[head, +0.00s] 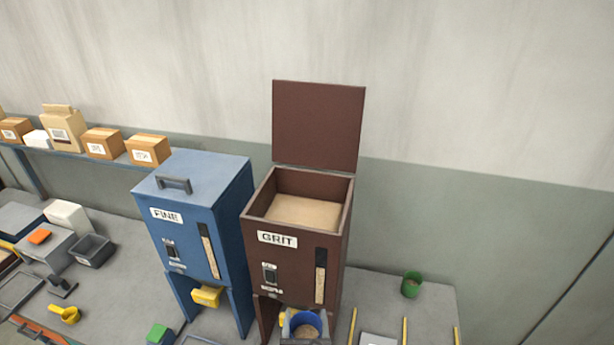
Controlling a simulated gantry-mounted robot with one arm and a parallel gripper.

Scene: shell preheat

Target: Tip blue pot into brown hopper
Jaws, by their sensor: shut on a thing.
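The brown hopper (287,240), labelled GRIT, stands right of centre with its lid (318,125) raised upright at the back. Its open top shows a tan, sand-like fill inside. The blue pot (318,321) is at the bottom edge, in front of and below the hopper's opening, with brownish material inside. It looks roughly upright. My gripper (305,339) shows only in part at the bottom edge, shut on the blue pot; its fingers are mostly cut off by the frame.
A blue hopper (190,215) labelled FINE, lid closed, stands close on the left. A green pot (411,285) stands on the bench to the right. Boxes (102,142) line a shelf at left. A yellow scoop (66,314) and grey bin (93,250) lie at lower left.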

